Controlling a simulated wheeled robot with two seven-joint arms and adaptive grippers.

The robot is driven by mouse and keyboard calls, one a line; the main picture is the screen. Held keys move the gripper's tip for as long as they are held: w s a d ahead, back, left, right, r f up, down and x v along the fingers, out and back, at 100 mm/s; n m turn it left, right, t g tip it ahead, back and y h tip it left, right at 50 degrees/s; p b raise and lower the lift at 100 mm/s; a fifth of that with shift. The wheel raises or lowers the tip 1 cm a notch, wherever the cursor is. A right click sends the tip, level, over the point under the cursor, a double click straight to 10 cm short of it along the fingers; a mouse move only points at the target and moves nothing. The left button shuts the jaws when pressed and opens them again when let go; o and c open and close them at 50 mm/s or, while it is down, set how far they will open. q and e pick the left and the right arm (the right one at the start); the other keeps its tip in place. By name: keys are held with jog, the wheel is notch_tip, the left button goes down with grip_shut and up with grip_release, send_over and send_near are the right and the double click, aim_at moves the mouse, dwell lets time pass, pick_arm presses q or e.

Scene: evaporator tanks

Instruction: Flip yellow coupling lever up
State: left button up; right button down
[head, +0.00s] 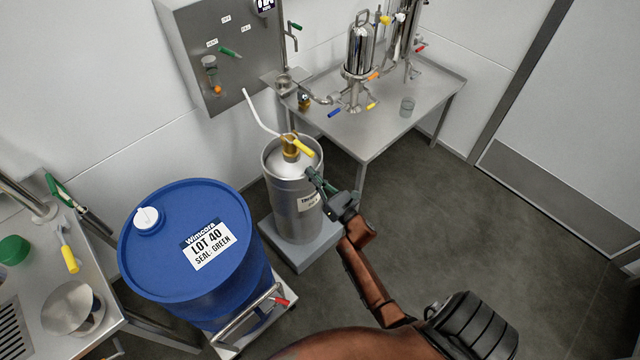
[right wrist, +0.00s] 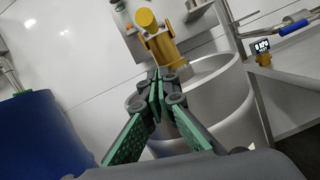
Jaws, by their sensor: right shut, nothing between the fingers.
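The yellow coupling lever (head: 303,149) sticks out to the right from a brass coupling (head: 289,147) on top of a steel keg (head: 296,212). In the right wrist view the lever's round yellow end (right wrist: 146,19) points toward the camera, above the brass coupling body (right wrist: 163,50). My right gripper (head: 313,175) is at the near right rim of the keg, below the lever and apart from it. Its green-padded fingers (right wrist: 158,84) are shut with nothing between them, just in front of the coupling. My left gripper is not in view.
A blue drum (head: 160,268) on a wheeled trolley stands left of the keg. The keg stands on a grey block (head: 300,252). A steel table (head: 390,118) with a tank and valves is behind right. A white hose (head: 256,112) rises from the coupling. The floor at right is clear.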

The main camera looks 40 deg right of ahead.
aim_at(300, 146)
jog(key=shift+x, duration=1)
jog(key=r, duration=0.3)
jog(key=shift+d+r, duration=0.2)
jog(key=shift+d, duration=0.1)
jog(key=shift+w+r, duration=0.1)
jog(key=shift+r, duration=0.1)
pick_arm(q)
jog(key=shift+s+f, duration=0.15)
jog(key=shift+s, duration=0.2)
pick_arm(e)
jog(key=shift+d, duration=0.1)
pick_arm(q)
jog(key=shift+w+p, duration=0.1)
jog(key=shift+p, duration=0.35)
pick_arm(e)
jog(key=shift+r, duration=0.1)
